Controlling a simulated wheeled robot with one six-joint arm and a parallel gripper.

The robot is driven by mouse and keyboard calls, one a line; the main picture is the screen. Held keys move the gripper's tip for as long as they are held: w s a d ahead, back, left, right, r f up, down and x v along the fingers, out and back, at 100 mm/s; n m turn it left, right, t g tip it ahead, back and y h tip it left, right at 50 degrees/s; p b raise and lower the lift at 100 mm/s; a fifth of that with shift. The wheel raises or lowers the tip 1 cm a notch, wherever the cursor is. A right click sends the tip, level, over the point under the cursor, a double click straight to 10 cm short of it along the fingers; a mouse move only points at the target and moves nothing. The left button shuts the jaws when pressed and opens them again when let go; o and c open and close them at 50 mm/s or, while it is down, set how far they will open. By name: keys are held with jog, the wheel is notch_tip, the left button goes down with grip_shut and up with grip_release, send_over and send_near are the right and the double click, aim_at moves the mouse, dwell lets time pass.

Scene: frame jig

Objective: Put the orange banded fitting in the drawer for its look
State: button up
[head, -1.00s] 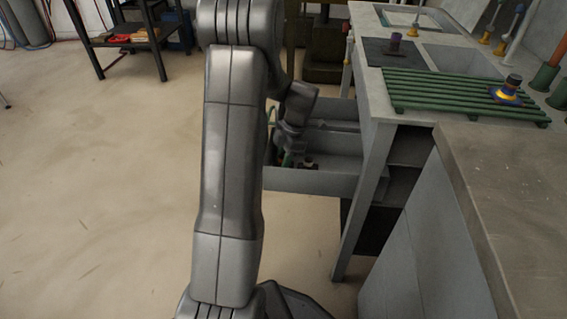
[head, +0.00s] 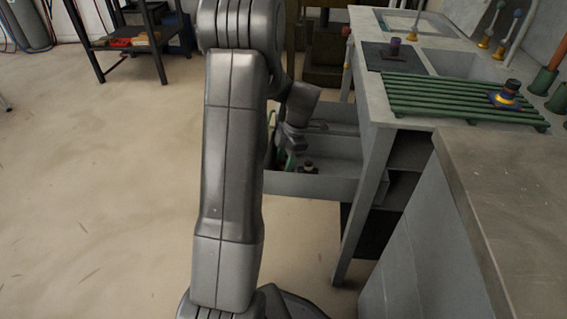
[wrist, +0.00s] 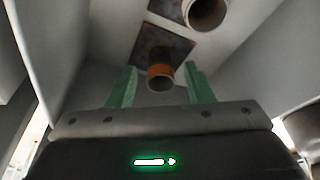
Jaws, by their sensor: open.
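The orange banded fitting (wrist: 160,76) shows in the wrist view, with a dark open top, an orange band and a dark square base. It stands on the grey floor of the open drawer (head: 325,187). My gripper (wrist: 158,84) is open, its green fingers on either side of the fitting in the picture; I see no clear contact. In the head view my gripper (head: 291,160) reaches down into the drawer, partly hidden by my arm. A second round fitting (wrist: 206,12) on a dark base lies farther along the drawer floor.
Drawer walls (wrist: 265,50) rise close on both sides. On the bench, a green slatted rack (head: 440,100) bears a dark fitting with yellow and blue (head: 505,95).

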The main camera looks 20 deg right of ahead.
jog(key=p+v, duration=0.3)
jog(key=v, duration=0.7)
jog(key=shift+r, duration=0.3)
